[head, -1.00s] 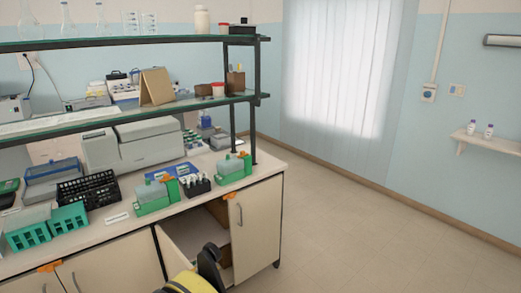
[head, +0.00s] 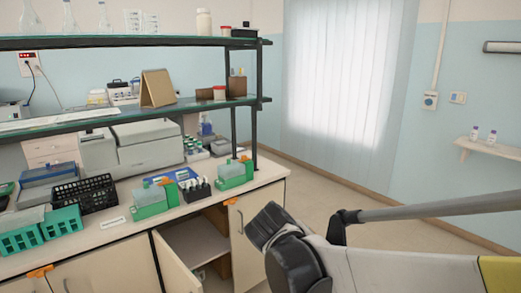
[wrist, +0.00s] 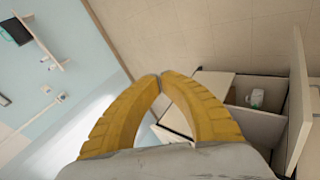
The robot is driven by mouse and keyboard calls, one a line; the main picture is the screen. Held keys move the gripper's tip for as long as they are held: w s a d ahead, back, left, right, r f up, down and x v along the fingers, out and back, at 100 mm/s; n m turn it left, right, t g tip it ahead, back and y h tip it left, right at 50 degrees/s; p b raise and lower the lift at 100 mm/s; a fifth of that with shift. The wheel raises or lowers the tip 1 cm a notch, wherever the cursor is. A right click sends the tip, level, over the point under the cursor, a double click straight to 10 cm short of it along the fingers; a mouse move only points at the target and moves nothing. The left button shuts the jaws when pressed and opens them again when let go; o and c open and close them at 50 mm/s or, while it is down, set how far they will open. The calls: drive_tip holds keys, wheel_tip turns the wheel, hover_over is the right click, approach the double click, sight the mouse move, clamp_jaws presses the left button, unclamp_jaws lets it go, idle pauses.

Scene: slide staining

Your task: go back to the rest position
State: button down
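My gripper (wrist: 160,78) shows in the wrist view as two yellow fingers whose tips meet. It is shut, and nothing shows between the fingers. It points over the tan floor, with the blue wall to the left and the open cabinet to the right. In the head view my arm reaches across the lower right, in front of the floor and beside the bench's right end. I cannot make out the fingers in that view.
The bench (head: 120,233) carries green racks and a black crate (head: 85,195). The cabinet under it stands open, with its door (head: 253,228) near my arm. A glass shelf (head: 130,113) is above. A wall shelf (head: 490,148) holds two small bottles. Floor (head: 340,190) beyond is clear.

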drive_tip(key=s+d+f+m+y+b, duration=0.2)
drive_tip(key=s+d+m, duration=0.1)
drive_tip(key=s, duration=0.6)
drive_tip(key=s+d+f+m+y+b, duration=0.1)
drive_tip(key=s+d+f+m+y, duration=0.1)
drive_tip(key=s, duration=0.7)
drive_tip(key=shift+s+d+m+t+y+b, duration=0.25)
drive_tip(key=shift+d+m+t+y+b, duration=0.2)
drive_tip(key=shift+d+y, duration=0.25)
